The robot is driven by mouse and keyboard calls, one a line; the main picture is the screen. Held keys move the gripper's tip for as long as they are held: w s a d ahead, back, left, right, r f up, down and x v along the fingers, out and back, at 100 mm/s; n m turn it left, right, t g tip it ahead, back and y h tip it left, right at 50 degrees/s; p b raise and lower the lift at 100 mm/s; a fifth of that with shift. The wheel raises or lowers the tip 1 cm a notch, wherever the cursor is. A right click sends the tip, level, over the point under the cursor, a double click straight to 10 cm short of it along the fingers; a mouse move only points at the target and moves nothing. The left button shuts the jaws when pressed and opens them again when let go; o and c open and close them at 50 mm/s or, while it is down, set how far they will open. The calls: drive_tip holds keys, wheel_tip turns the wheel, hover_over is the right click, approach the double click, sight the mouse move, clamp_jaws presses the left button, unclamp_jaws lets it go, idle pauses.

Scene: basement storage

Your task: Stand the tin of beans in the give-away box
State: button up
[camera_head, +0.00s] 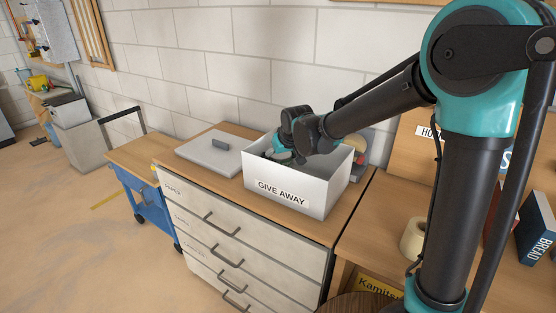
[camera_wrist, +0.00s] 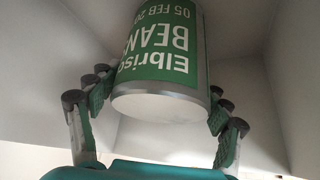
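The tin of beans (camera_wrist: 168,60) has a green and white label reading BEANS and a pale end facing the wrist camera. My gripper (camera_wrist: 165,92) has one finger on each side of the tin, with the pads appearing to touch it. White walls of the give-away box (camera_wrist: 265,60) surround the tin in the wrist view. In the head view the white box (camera_head: 301,197), labelled GIVE AWAY, stands on the drawer cabinet. My gripper (camera_head: 285,156) reaches down inside it. The tin's far end and any contact with the box floor are hidden.
A grey flat lid-like panel with a dark handle (camera_head: 205,155) lies left of the box. White wall blocks stand close behind. The cabinet top (camera_head: 330,228) is narrow around the box.

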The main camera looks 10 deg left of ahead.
drive_tip(key=shift+o, duration=0.3)
drive_tip(key=v, duration=1.2)
drive_tip(key=shift+r, duration=0.15)
